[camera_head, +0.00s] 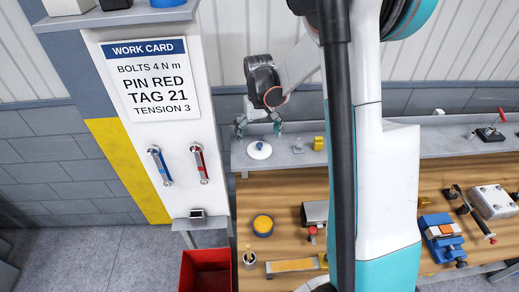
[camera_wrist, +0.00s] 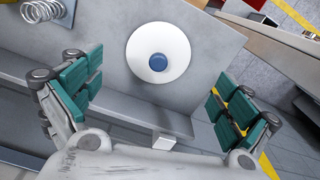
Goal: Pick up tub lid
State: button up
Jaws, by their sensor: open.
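The tub lid (camera_head: 259,150) is a white disc with a blue knob in its middle. It lies flat on the grey shelf, near the shelf's left end. In the wrist view the lid (camera_wrist: 158,53) shows whole, above and between the fingers. My gripper (camera_head: 258,127) is open and empty, with teal finger pads, and hangs just above and behind the lid in the head view. In the wrist view my gripper (camera_wrist: 160,100) has its fingers spread wide on either side, apart from the lid.
On the grey shelf (camera_head: 385,148), a spring (camera_head: 298,146) and a yellow block (camera_head: 318,143) stand right of the lid. The wooden bench (camera_head: 285,195) below holds a yellow-topped tub (camera_head: 262,225) and tools. A red bin (camera_head: 206,272) stands at lower left. My arm hides part of the bench.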

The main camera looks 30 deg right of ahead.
aim_at(260, 146)
jog(key=shift+s+f+p, duration=0.15)
jog(key=shift+f+p, duration=0.05)
jog(key=shift+f, duration=1)
jog(key=shift+s+f+p, duration=0.15)
jog(key=shift+f+p, duration=0.05)
jog(key=shift+f, duration=0.95)
jog(key=shift+s, duration=0.15)
jog(key=c, duration=1.4)
jog(key=shift+o, duration=0.2)
